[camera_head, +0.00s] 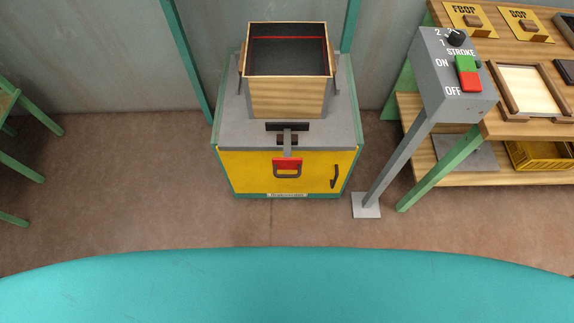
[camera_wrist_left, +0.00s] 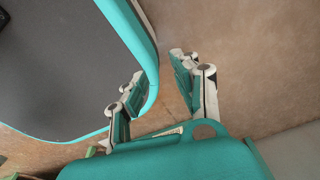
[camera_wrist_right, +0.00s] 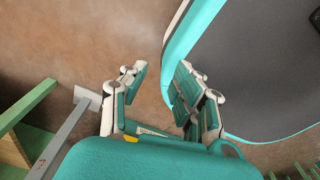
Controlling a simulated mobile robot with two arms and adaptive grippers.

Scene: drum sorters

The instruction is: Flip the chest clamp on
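A yellow chest (camera_head: 247,174) with a grey top and green edges stands against the wall in the head view. A clamp with a dark bar and lever (camera_head: 287,133) sits at the front of its top. A red latch with a dark loop handle (camera_head: 287,163) is on the front face below it. I cannot tell whether the clamp is on or off. My left gripper (camera_wrist_left: 157,70) is open and empty in the left wrist view. My right gripper (camera_wrist_right: 160,72) is open and empty in the right wrist view. Neither gripper shows in the head view.
A wooden box (camera_head: 286,97), open on top, stands on the chest. To its right are a grey switch post (camera_head: 457,80) with green and red buttons and a wooden bench (camera_head: 540,130). The brown floor (camera_head: 130,200) before the chest is clear.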

